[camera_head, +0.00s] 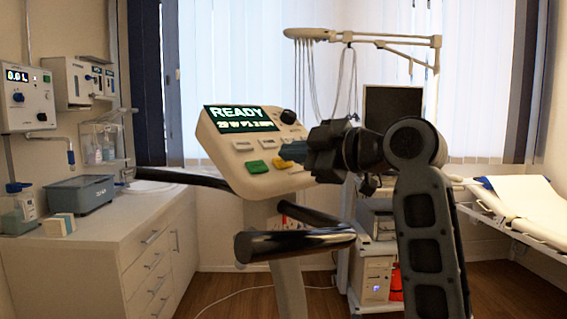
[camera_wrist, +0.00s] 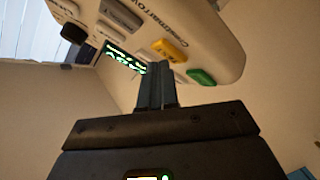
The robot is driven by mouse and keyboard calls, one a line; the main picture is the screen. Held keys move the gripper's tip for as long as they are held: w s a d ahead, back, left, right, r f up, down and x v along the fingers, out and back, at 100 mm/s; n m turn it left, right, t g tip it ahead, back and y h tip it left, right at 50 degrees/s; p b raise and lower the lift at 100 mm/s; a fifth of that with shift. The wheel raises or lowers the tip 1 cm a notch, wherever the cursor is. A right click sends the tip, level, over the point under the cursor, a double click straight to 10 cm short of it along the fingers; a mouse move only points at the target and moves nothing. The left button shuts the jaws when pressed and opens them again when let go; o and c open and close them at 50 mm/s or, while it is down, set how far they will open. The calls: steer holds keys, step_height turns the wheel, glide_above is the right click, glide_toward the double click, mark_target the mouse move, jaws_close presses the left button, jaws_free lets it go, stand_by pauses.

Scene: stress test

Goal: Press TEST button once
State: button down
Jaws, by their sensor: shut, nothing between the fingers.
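The console (camera_head: 222,150) is a beige angled panel on a post; its screen (camera_head: 238,119) shows READY above a smaller line. It has a green button (camera_head: 256,167), a yellow button (camera_head: 282,162), several grey buttons (camera_head: 243,145) and a black knob (camera_head: 288,116). In the wrist view the yellow button (camera_wrist: 170,50) and green button (camera_wrist: 201,77) lie beyond and right of the fingertips. Small labels are hard to read, so I cannot tell which button is TEST. My gripper (camera_head: 283,152) is shut and empty, close to the panel; in the wrist view its fingers (camera_wrist: 158,70) hide part of it. Contact cannot be told.
Dark handlebars (camera_head: 295,241) stick out below the console. A counter (camera_head: 115,220) with a grey-blue box (camera_head: 80,194) stands left. A cart with a dark monitor (camera_head: 393,107) and an examination bed (camera_head: 520,200) stand behind and right.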

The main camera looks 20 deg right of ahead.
steer(key=shift+w+f, duration=0.15)
steer(key=shift+f, duration=0.05)
steer(key=shift+r, duration=0.15)
stand_by(0.5)
steer(key=shift+s+d+r, duration=0.15)
steer(key=shift+s+r, duration=0.3)
steer(key=shift+s+d+r+p, duration=0.3)
steer(key=shift+s+r+p, duration=0.4)
steer(key=shift+r+p, duration=0.25)
steer(key=shift+s+d+r+p, duration=0.25)
steer(key=shift+s+r+p, duration=0.45)
steer(key=shift+r, duration=0.3)
steer(key=s+d+r+p, duration=0.1)
steer(key=s+r+p, duration=0.3)
steer(key=r, duration=0.1)
steer(key=shift+d+r, duration=0.3)
steer(key=shift+d, duration=0.05)
